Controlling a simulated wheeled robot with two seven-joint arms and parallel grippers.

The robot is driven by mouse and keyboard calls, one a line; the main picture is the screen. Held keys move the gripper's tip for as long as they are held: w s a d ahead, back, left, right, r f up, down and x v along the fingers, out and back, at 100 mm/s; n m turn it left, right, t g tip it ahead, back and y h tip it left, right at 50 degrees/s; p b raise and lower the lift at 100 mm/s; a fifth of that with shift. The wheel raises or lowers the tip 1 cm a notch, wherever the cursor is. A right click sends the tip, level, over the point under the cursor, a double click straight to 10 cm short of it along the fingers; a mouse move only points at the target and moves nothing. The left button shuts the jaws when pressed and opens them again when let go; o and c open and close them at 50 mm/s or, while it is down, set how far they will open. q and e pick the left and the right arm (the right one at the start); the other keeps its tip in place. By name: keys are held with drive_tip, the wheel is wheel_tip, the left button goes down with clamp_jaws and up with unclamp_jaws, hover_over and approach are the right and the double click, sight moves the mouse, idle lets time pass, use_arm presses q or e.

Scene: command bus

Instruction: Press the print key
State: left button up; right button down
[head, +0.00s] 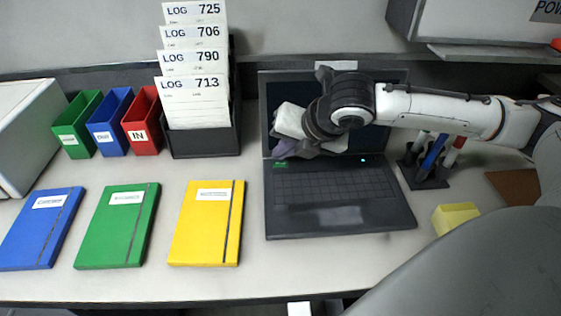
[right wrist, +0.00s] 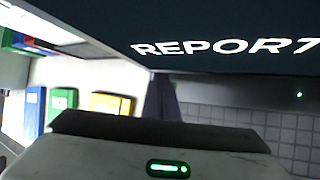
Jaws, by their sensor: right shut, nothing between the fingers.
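The open laptop (head: 340,215) stands on the desk, with its keyboard facing me. A small green key (head: 280,165) shows at the keyboard's upper left corner; its label is too small to read. My right gripper (head: 281,152) is shut and empty, its fingertips just above and behind the green key; I cannot tell whether they touch it. In the right wrist view the shut fingers (right wrist: 160,98) are in front of the laptop screen (right wrist: 220,25), which reads "REPORT". The keyboard (right wrist: 290,135) lies to their right. My right arm hides much of the screen. My left gripper is out of view.
Blue (head: 40,230), green (head: 117,227) and yellow (head: 206,225) notebooks lie left of the laptop. Behind them stand coloured bins (head: 110,125) and a rack of log cards (head: 203,145). A pen holder (head: 422,178) and yellow block (head: 455,216) are at right.

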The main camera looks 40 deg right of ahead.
sight(283, 165)
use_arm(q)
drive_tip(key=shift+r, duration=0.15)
use_arm(e)
drive_tip(key=shift+f, duration=0.25)
